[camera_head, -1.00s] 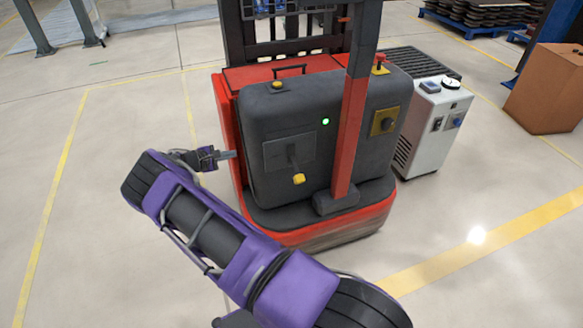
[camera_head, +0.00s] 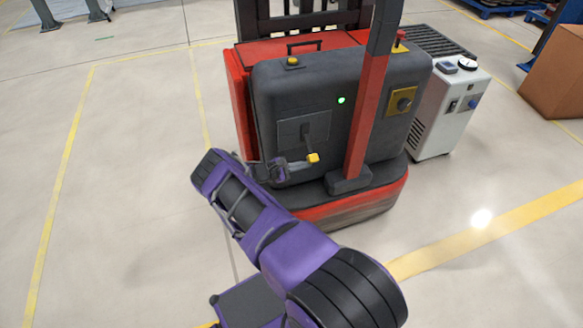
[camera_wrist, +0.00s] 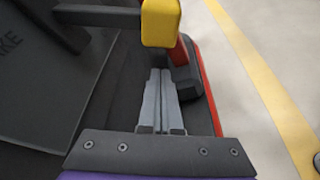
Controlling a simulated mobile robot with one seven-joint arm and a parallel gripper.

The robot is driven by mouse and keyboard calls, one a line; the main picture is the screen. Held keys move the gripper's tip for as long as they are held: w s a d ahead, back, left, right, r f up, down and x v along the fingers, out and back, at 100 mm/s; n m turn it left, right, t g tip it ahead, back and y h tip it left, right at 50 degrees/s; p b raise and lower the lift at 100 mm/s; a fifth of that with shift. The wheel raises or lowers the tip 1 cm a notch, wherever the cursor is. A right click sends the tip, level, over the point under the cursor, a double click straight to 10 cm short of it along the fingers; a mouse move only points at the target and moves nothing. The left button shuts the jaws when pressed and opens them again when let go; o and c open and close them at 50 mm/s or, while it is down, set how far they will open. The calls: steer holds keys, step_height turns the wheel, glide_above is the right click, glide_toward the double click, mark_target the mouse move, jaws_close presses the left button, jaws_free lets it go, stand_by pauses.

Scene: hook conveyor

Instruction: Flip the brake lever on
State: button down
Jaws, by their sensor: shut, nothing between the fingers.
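The brake lever is a dark arm with a yellow knob (camera_head: 313,158) on a grey plate (camera_head: 294,133) on the front of the red and dark grey forklift-like machine. It points downward. In the wrist view the yellow knob (camera_wrist: 160,24) is at the top, beside a dark panel (camera_wrist: 30,90) with partly visible lettering ending in "KE". My gripper (camera_wrist: 160,76) is shut and empty, its grey fingers pointing toward the knob. In the head view my gripper (camera_head: 306,172) is just below the knob. I cannot tell whether it touches it.
A red post (camera_head: 362,115) rises right of the lever from a dark foot (camera_head: 348,183). A gold-plated switch (camera_head: 403,100) is further right. A white cabinet (camera_head: 446,112) stands beside the machine. The floor on the left is clear.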

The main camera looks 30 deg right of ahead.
mark_target(310, 148)
steer(key=shift+s+a+r+p, duration=0.15)
steer(key=shift+s+r, duration=0.1)
steer(key=shift+r, duration=0.3)
steer(key=shift+s+a+r+p, duration=0.15)
steer(key=shift+s+a+r, duration=0.1)
steer(key=shift+r, duration=0.3)
steer(key=shift+s+a+r+p, duration=0.15)
steer(key=shift+s+r, duration=0.1)
steer(key=shift+r, duration=0.3)
steer(key=shift+r, duration=0.1)
